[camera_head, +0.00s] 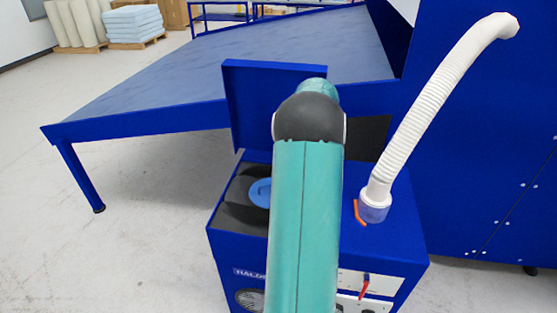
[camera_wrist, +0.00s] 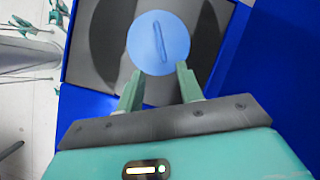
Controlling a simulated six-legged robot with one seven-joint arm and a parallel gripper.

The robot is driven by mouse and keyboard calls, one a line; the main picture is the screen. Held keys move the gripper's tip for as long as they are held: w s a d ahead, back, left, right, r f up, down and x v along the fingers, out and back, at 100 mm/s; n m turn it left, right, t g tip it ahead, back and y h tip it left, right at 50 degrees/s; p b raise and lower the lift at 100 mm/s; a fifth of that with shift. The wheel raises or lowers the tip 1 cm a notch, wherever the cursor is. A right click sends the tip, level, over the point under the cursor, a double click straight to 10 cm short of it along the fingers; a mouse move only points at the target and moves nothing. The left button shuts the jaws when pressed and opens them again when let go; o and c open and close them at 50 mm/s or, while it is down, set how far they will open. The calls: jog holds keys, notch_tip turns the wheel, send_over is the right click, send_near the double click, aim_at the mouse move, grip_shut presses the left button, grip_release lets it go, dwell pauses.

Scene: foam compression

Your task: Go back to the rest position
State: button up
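My gripper (camera_wrist: 160,70) shows in the wrist view with its two green fingers apart and nothing between them. Just beyond the fingertips is a round blue lid (camera_wrist: 175,45) with a raised bar-shaped handle (camera_wrist: 160,42) across its middle. Whether the fingertips touch the lid's near edge I cannot tell. In the head view the lid (camera_head: 260,193) shows partly at the left of my arm, in the dark recessed top of a blue machine (camera_head: 385,235). My teal arm hides the rest of the lid and my gripper there.
A blue panel (camera_head: 250,105) stands upright behind the recess. A white corrugated hose (camera_head: 425,105) rises at the right, with an orange lever (camera_head: 359,212) at its base. A red-handled lever (camera_head: 364,287) is on the front. A large grey-topped table (camera_head: 230,70) lies behind. Open floor is at left.

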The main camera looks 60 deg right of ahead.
jog(key=shift+r, duration=0.15)
jog(key=w+a+r+n, duration=0.2)
jog(key=a+r+n, duration=0.2)
jog(key=a, duration=0.6)
jog(key=w+a+r+n+h, duration=0.1)
jog(key=w+a+r+n, duration=0.15)
jog(key=a+r, duration=0.45)
jog(key=w+a+r+n, duration=0.15)
jog(key=a+n, duration=0.35)
jog(key=a, duration=0.7)
jog(key=s+a+n, duration=0.6)
jog(key=s+a, duration=0.1)
jog(key=a, duration=0.4)
jog(key=s+a+n+t+h, duration=0.1)
jog(key=s+a+n, duration=0.6)
jog(key=a, duration=0.4)
jog(key=shift+s+a+r, duration=0.15)
jog(key=shift+a+r, duration=0.1)
